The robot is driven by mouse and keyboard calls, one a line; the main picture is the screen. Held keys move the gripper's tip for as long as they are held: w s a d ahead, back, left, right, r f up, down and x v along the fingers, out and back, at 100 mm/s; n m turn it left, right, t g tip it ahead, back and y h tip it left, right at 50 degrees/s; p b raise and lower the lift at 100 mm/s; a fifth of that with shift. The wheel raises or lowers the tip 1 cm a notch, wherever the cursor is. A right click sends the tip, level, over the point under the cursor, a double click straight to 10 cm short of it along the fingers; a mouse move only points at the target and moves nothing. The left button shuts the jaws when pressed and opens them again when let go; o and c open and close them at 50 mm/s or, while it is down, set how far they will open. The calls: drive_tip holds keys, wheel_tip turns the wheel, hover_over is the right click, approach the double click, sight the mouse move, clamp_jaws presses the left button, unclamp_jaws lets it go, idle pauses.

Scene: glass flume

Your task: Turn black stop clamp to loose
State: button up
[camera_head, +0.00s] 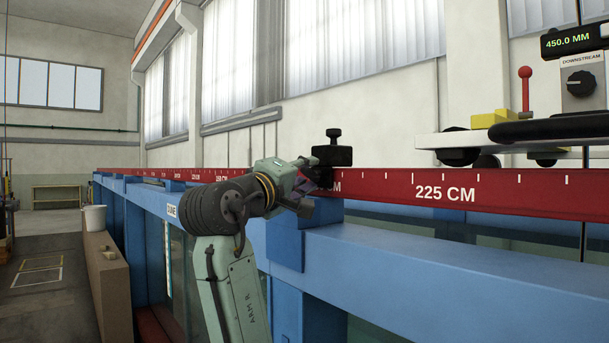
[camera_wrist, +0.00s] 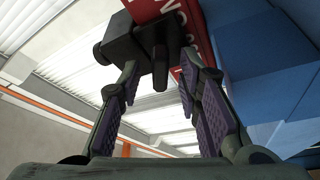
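The black stop clamp (camera_head: 333,154) sits on the red rail (camera_head: 500,192), left of the 225 CM mark, with a knob on top. My gripper (camera_head: 312,182) is at the near side of the rail, just below the clamp, and partly hides its lower part. In the wrist view the clamp (camera_wrist: 130,45) is a dark block at the top. A short black peg-like part (camera_wrist: 160,70) of it shows between the tips of my open gripper (camera_wrist: 160,76). I see a gap on either side of this part. Whether the clamp is tight or loose cannot be told.
A carriage (camera_head: 470,140) with a red-knobbed lever (camera_head: 525,88) and a 450.0 MM display (camera_head: 572,40) stands over the rail at the right. The blue flume frame (camera_head: 430,255) runs below the rail. A white bucket (camera_head: 95,218) stands on a brown ledge at the left.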

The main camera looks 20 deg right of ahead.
drive_tip(key=v, duration=1.2)
